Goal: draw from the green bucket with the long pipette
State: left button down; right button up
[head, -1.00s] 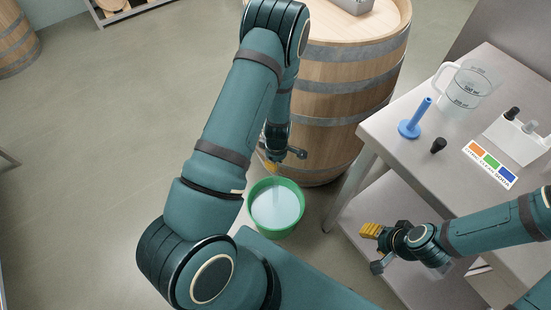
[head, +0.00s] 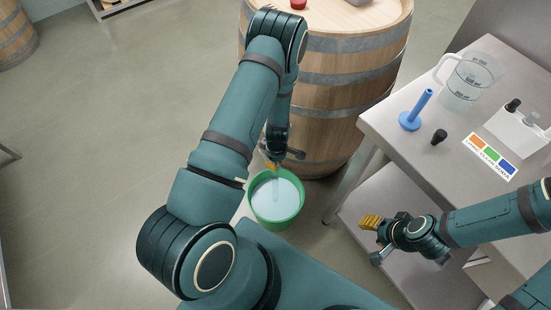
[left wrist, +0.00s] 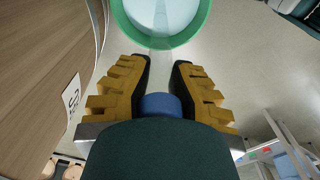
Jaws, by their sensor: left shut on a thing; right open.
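The green bucket (head: 254,210) stands on the floor in front of the barrel and holds pale liquid (head: 276,192). My left gripper (head: 272,165) is above the bucket's far rim, pointing down. In the left wrist view its yellow fingers (left wrist: 160,88) are shut around the long pipette, whose blue part (left wrist: 161,105) shows between them. The pipette's clear tube (left wrist: 160,68) runs toward the bucket, and a pale shaft shows against the liquid in the head view. How deep its tip is cannot be told. My right gripper (head: 370,222) is open and empty beside the steel table.
A steel table (head: 400,160) at right carries a blue stand (head: 411,120), a black stopper (head: 439,137), a clear jug (head: 468,78), a white holder (head: 515,130) and a colour-striped card (head: 490,157). The wooden barrel (head: 335,110) stands right behind the bucket. Floor at left is clear.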

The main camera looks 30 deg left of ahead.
aim_at(275, 176)
pick_arm(q)
jog(key=shift+f, duration=5.8)
